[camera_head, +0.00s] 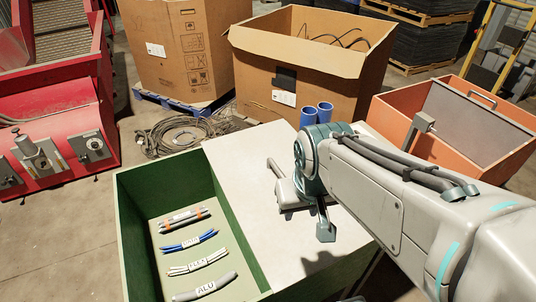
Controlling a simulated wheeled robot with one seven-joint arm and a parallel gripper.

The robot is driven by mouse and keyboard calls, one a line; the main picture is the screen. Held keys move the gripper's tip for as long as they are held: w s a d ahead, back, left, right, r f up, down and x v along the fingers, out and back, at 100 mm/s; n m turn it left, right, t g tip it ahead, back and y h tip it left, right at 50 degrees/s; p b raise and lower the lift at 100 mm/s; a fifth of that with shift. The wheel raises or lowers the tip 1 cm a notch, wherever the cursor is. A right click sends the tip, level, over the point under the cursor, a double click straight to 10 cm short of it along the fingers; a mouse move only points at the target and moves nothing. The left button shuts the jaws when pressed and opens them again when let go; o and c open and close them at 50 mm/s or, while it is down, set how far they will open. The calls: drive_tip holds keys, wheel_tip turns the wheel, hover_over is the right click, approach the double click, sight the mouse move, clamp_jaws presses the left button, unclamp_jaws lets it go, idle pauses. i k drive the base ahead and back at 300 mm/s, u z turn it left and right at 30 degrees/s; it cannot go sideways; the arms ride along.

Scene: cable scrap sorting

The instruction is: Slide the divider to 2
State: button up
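My gripper (325,232) hangs from the wrist over the pale grey tabletop, with a dark grey fingertip pointing down. The wrist hides part of it, so its opening does not show clearly. I see nothing held in it. No part is plainly marked as a divider and no number 2 is legible. An orange bin (392,112) at the right has a slanted grey panel (470,124) with a bar handle (483,98) at its top. A grey block on a bracket (423,122) sits at the bin's left edge. My gripper is well left of the bin, apart from it.
A green bin (124,215) at the front left holds several labelled cable bundles. Two blue cups (308,117) stand behind my wrist. Cardboard boxes (262,78), coiled cable (182,135) and a red machine (60,125) lie beyond. The tabletop (235,165) left of my gripper is clear.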

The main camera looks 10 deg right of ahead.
sight(484, 136)
drive_tip(key=k, duration=1.25)
drive_tip(key=z, duration=0.85)
drive_tip(key=i, duration=0.55)
drive_tip(key=z, duration=0.8)
drive_tip(key=i, duration=1.1)
drive_tip(key=z, duration=1.15)
drive_tip(key=i, duration=1.45)
drive_tip(key=u, duration=0.35)
drive_tip(key=i, duration=1.1)
drive_tip(key=u, duration=0.9)
